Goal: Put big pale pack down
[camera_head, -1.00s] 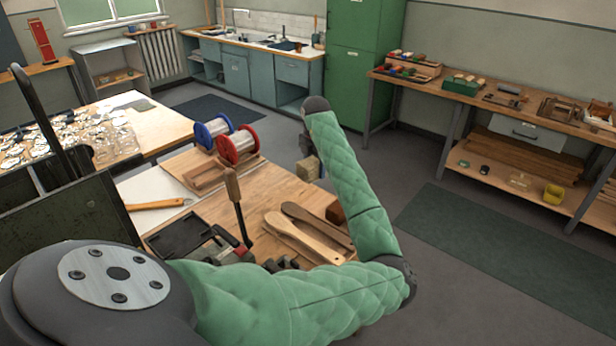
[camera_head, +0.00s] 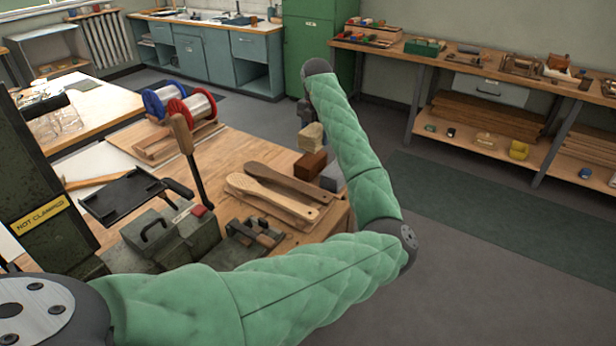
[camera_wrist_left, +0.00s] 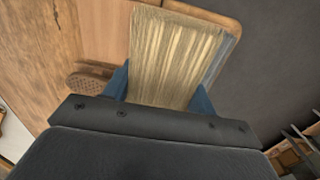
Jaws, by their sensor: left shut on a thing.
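The big pale pack (camera_head: 311,137) is a straw-coloured bundle of bristles. My left gripper (camera_head: 306,110) is shut on it at the bench's far right edge. In the left wrist view the pack (camera_wrist_left: 178,50) sits between the two blue fingers of the gripper (camera_wrist_left: 161,92), with its fibres running away from the wrist. In the head view it shows just behind a reddish-brown block (camera_head: 310,165); I cannot tell whether it touches the block or the bench top. My right gripper is not in view.
The wooden bench (camera_head: 245,150) carries brush-shaped wooden blanks (camera_head: 270,190), a grey block (camera_head: 333,178), blue and red spools (camera_head: 190,106) and a dark machine with an upright lever (camera_head: 190,155). Open floor (camera_head: 460,290) lies right of the bench. A perforated wooden piece (camera_wrist_left: 90,82) shows in the wrist view.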

